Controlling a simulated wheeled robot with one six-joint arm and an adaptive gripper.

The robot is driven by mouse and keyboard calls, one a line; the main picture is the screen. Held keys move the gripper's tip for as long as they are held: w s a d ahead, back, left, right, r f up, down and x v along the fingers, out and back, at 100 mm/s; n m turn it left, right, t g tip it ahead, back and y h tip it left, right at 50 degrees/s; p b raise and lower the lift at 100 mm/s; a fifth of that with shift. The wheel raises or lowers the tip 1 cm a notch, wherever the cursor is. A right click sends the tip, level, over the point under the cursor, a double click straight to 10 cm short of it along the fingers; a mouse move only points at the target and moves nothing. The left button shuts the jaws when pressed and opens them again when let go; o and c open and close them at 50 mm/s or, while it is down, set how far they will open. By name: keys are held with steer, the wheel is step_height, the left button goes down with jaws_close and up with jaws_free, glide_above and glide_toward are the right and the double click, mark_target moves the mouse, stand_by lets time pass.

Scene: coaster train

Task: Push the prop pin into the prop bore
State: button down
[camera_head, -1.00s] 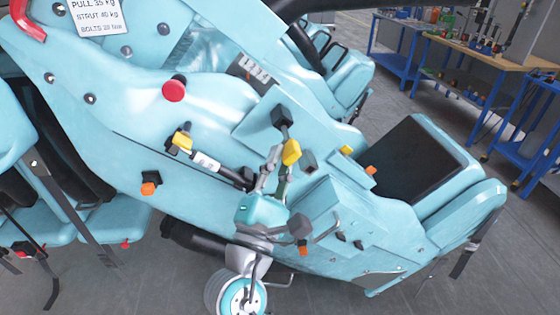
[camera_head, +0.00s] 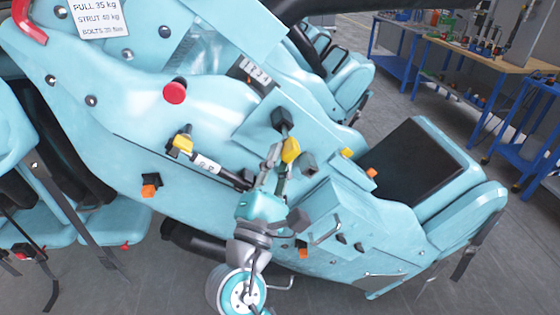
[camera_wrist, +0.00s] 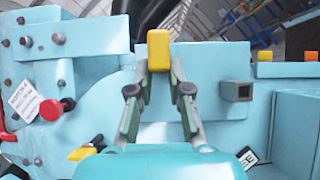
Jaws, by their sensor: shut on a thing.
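My gripper (camera_head: 282,160) is shut on a yellow block-shaped handle (camera_head: 291,150), which I take to be the prop pin. In the wrist view my gripper (camera_wrist: 160,72) has its two grey fingers closing in on the lower part of the yellow handle (camera_wrist: 159,50). The pin's shaft is hidden behind the handle. A dark block (camera_head: 282,119) on the teal car body lies just above the handle in the head view. A dark square socket (camera_wrist: 236,91) sits to the right of the handle in the wrist view. I cannot tell which of these is the prop bore.
A strut (camera_head: 208,164) with a white label and a second yellow handle (camera_head: 182,144) lie on the car's side, left of my gripper. A red knob (camera_head: 174,93) sticks out higher up. An orange-tipped block (camera_head: 149,191) is lower left. Blue workbenches (camera_head: 470,60) stand well behind.

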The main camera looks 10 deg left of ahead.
mark_target(282, 131)
steer(key=shift+w+a, duration=0.2)
steer(key=shift+w, duration=0.55)
steer(key=shift+w+a, duration=0.25)
steer(key=shift+w, duration=0.5)
steer(key=shift+w+a, duration=0.2)
steer(key=shift+w, duration=0.55)
steer(key=c, duration=1)
jaws_free()
steer(key=shift+s+f, duration=0.1)
steer(key=v, duration=1.1)
steer(key=shift+s+f, duration=0.15)
steer(key=shift+s, duration=0.2)
